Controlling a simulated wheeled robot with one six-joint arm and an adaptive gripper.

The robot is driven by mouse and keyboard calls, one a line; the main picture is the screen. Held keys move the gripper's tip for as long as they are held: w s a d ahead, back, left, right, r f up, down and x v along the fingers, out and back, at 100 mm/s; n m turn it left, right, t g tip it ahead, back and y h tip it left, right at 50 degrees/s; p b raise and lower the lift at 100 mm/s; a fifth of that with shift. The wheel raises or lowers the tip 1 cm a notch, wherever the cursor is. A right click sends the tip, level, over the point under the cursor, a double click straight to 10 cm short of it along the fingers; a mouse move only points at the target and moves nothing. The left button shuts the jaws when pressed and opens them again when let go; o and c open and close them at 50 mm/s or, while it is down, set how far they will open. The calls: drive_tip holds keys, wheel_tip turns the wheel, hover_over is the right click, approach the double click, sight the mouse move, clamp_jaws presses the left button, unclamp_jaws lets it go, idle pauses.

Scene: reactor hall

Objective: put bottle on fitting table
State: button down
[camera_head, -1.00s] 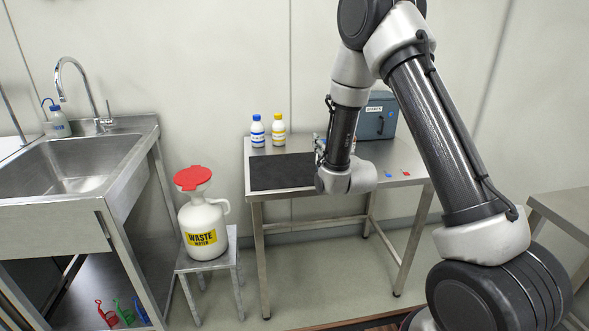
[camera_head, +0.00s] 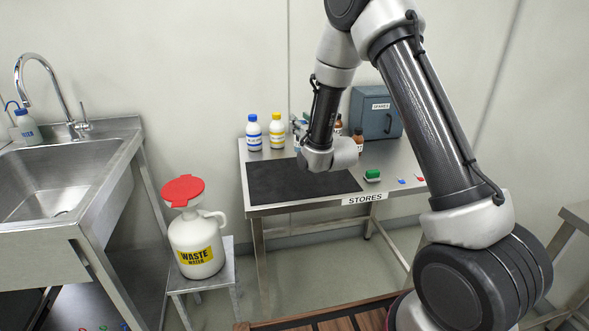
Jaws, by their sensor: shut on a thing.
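My gripper (camera_head: 300,128) is above the back of the steel table labelled STORES (camera_head: 290,210), mostly hidden behind my own wrist. It is shut on a bottle, of which hardly anything shows. A white bottle with a blue cap (camera_head: 254,133) and a white bottle with a yellow cap (camera_head: 277,132) stand upright left of my gripper. Brown bottles (camera_head: 357,141) show just right of my wrist, partly covered. No table in view is labelled as the fitting table.
A dark mat (camera_head: 290,183) covers the table's front left. A green item (camera_head: 372,174), small red and blue pieces and a blue-grey spares box (camera_head: 377,112) are at right. A waste container (camera_head: 195,240) stands on a stool beside the sink (camera_head: 50,190). Another table edge (camera_head: 572,213) shows far right.

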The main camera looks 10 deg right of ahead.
drive_tip(key=f, duration=0.5)
drive_tip(key=shift+w+f, duration=0.2)
drive_tip(key=shift+f, duration=2.25)
drive_tip(key=c, duration=1)
unclamp_jaws()
drive_tip(key=shift+f, duration=0.1)
